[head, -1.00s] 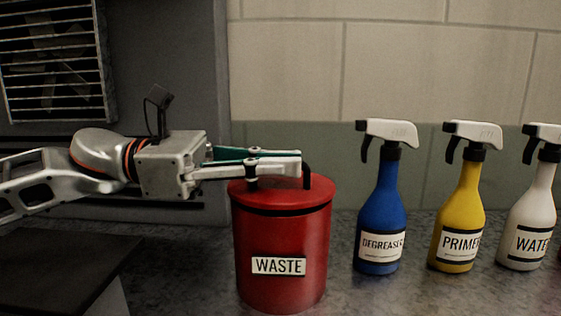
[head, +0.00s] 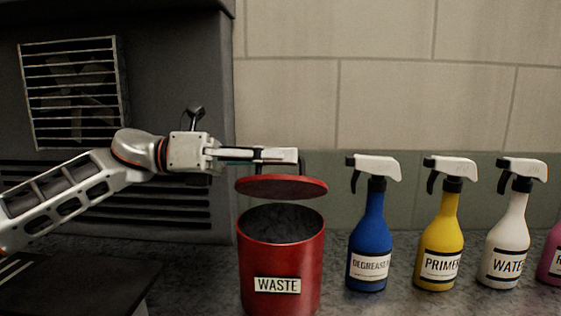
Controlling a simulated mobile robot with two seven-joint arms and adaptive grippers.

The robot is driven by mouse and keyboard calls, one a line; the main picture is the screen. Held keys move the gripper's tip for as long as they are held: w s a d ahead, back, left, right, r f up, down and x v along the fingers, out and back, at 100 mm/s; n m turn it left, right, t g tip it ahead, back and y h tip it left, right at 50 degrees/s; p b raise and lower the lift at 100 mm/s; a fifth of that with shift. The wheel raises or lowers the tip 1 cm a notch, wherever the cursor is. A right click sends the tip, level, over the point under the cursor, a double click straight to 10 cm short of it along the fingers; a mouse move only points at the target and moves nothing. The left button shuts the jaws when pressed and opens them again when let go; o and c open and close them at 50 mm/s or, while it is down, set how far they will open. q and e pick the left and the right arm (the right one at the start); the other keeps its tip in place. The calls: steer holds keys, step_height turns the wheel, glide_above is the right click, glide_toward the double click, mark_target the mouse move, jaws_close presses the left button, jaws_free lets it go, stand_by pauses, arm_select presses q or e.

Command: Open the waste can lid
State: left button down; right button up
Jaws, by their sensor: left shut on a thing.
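The red waste can (head: 281,258) stands on the counter with a white WASTE label, and its dark mouth is uncovered. Its red lid (head: 282,187) hangs roughly level a little above the rim, apart from the can. My left gripper (head: 290,157) comes in from the left and is shut on the lid's dark handle (head: 300,160), above the lid. Part of the handle is hidden by the fingers. My right gripper is not in view.
To the right of the can stand spray bottles: blue degreaser (head: 370,245), yellow primer (head: 440,245), white water (head: 506,245) and a pink one (head: 552,255) cut off by the edge. A grey vented cabinet (head: 180,70) is behind my arm. A tiled wall closes the back.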

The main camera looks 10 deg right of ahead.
arm_select(q)
steer(key=shift+w+r, duration=0.1)
steer(key=shift+r, duration=0.05)
stand_by(0.3)
steer(key=c, duration=2.2)
jaws_free()
steer(key=v, duration=1.2)
